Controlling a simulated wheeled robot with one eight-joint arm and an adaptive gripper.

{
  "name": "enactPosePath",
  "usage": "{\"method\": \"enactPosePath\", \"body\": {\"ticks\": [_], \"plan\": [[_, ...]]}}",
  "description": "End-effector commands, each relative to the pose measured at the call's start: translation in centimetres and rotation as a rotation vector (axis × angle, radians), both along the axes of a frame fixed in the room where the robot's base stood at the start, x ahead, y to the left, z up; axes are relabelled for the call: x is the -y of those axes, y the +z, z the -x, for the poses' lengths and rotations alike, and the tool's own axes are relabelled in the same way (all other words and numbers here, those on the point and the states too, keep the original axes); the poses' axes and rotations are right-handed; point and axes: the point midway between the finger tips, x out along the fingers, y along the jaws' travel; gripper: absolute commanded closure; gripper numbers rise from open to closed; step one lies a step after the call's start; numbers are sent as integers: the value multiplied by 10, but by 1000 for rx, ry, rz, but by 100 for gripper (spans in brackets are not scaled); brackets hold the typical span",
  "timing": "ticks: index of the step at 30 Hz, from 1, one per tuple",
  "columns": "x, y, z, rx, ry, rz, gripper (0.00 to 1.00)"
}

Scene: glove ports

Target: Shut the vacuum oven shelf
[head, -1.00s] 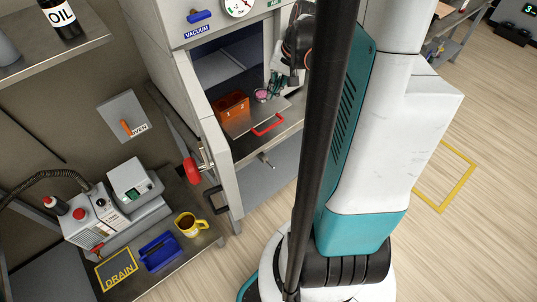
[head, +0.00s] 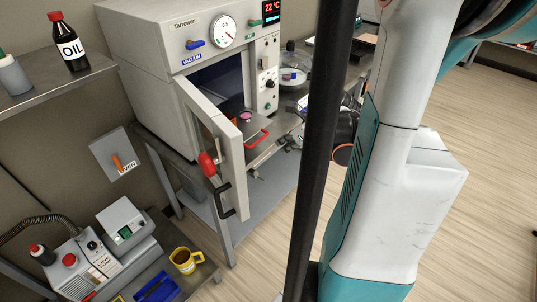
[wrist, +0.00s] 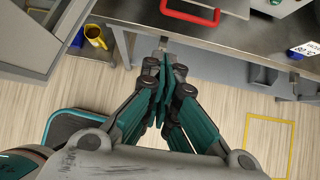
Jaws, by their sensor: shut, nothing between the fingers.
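The vacuum oven (head: 160,75) stands on the bench with its door (head: 228,150) swung open toward me. Its shelf (head: 247,126) sticks out of the opening, with a red handle (head: 258,141) at the front edge. The door hides part of the shelf. In the wrist view the red handle (wrist: 190,14) shows at the top edge. My gripper (wrist: 164,68) is shut and empty, below the handle in that picture and apart from it. In the head view my arm and the dark pole hide most of the gripper.
A small pink-topped item (head: 245,115) is on the shelf. A pump (head: 85,264) and a yellow mug (head: 186,260) stand on the low table at left. Bench items (head: 293,77) stand right of the oven. The floor right of my arm is clear.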

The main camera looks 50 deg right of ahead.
Motion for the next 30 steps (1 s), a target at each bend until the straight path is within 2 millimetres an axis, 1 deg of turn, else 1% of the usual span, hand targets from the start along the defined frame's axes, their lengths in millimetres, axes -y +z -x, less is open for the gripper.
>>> {"method": "enactPosePath", "body": {"ticks": [5,15,18,21,24,30], "plan": [[-1,-18,-13,0,1,-2,100],[-5,-70,-55,0,4,0,100],[-6,-82,-67,-1,4,0,100],[-7,-82,-82,-1,4,1,100],[-8,-84,-92,-1,4,0,100],[-8,-84,-101,-1,1,0,100]]}}
